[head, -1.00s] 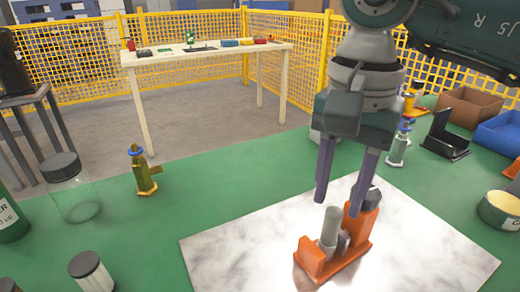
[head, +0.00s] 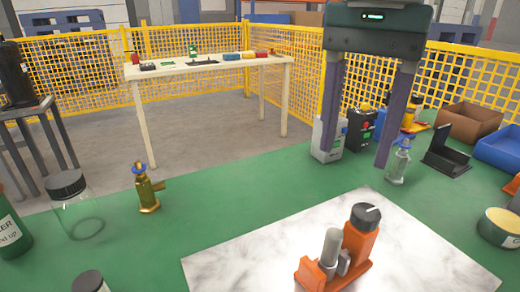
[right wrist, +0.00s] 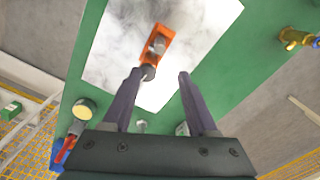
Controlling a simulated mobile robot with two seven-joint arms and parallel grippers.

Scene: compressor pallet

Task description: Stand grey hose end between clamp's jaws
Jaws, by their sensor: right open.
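The orange clamp (head: 358,236) stands on a white marbled board (head: 235,265). The grey hose end (head: 330,252) is upright between the clamp's low orange jaw and its taller orange block with a dark knob. In the right wrist view the clamp (right wrist: 150,55) is at the top, with the hose end (right wrist: 158,44) in it. My right gripper (head: 382,155) is open and empty, raised above and behind the clamp, clear of it. It also shows in the right wrist view (right wrist: 160,74). My left gripper is not in view.
A brass valve (head: 147,190) and a glass jar (head: 75,205) stand left on the green table. Behind the board are a white canister (head: 326,142) and a clear bottle (head: 399,162). Boxes, including a cardboard one (head: 470,123), stand at right. The board's left part is bare.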

